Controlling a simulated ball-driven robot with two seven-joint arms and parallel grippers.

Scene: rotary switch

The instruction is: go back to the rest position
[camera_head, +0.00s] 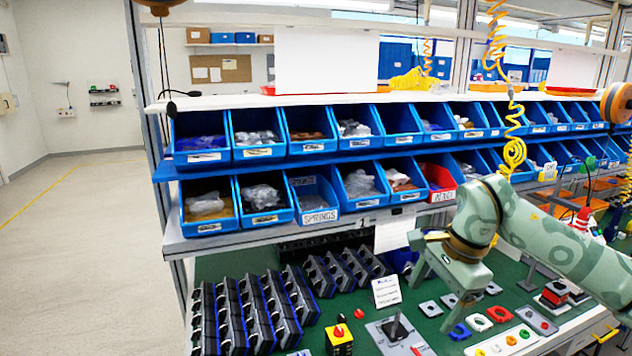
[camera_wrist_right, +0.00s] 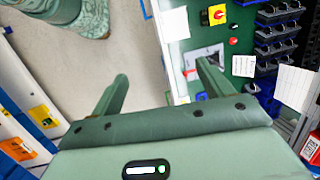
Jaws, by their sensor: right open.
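The rotary switch, a yellow box (camera_head: 340,343) with a red knob on top, stands at the front of the green bench, at the bottom of the head view. It also shows in the right wrist view, where its yellow face (camera_wrist_right: 216,15) carries the red knob. My right gripper (camera_head: 428,272) is above the bench, to the right of the switch and apart from it. In the wrist view its two fingers (camera_wrist_right: 163,74) are spread with nothing between them. My left gripper is not in view.
Blue bins (camera_head: 263,202) fill two shelf rows behind the bench. Dark racks (camera_head: 230,310) stand left of the switch. A grey plate with a black lever (camera_head: 396,329) is right of it. Coloured parts (camera_head: 479,322) lie further right. Open floor (camera_head: 80,250) is at the left.

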